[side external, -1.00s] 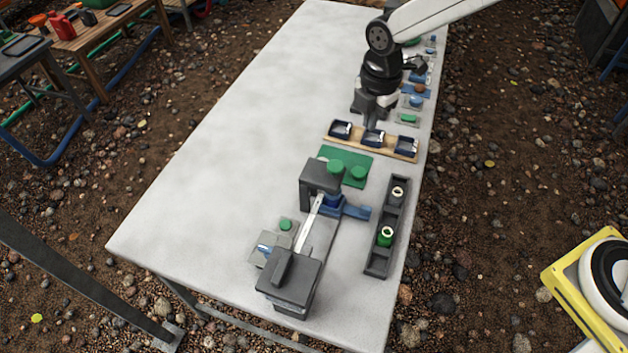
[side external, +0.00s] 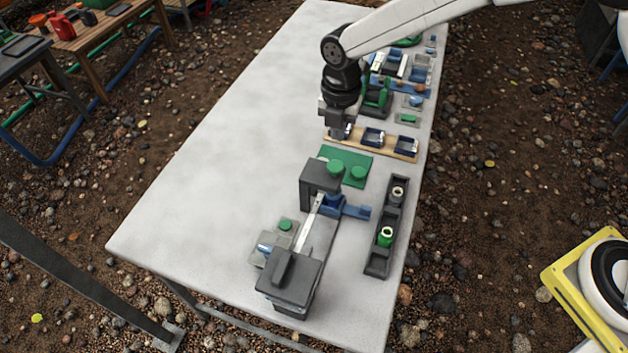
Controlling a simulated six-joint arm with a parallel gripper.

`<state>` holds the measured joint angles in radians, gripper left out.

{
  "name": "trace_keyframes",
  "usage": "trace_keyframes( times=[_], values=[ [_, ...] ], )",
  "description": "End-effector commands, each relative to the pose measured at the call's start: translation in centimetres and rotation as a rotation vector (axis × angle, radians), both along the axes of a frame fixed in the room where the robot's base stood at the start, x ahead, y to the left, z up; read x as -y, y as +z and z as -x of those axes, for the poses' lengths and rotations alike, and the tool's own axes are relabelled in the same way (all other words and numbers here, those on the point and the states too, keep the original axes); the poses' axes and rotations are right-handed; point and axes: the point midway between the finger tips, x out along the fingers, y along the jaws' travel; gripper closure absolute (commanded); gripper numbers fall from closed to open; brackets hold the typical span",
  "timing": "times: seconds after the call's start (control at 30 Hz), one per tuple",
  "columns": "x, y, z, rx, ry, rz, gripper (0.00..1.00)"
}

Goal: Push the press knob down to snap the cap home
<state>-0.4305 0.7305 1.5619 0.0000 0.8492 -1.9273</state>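A dark grey press-like block (side external: 318,182) stands on the table, with a round green knob-like disc (side external: 335,167) at its upper right. I cannot tell whether this disc sits on the block or on the green plate (side external: 329,152) behind. A second green disc (side external: 358,172) is on that plate. A blue part (side external: 333,206) sits at the block's foot; a cap there cannot be made out. My gripper (side external: 339,134) points down beyond the block, over the left end of the wooden rack (side external: 393,153). Its fingertips are too small to read.
A dark tray (side external: 379,262) with a green-bodied and a dark ring-topped piece lies at right. A grey box (side external: 290,282) with a pale bar stands in front. Several small fixtures line the far right edge. The table's left half (side external: 200,180) is clear.

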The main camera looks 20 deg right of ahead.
Motion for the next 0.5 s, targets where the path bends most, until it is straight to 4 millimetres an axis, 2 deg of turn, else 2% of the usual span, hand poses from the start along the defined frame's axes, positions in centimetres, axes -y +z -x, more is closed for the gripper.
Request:
trace_keyframes(
  times=[0.5],
  values=[
    [0.0, -4.2, 0.0, -0.001, -0.001, 0.001, 1.0]
  ],
)
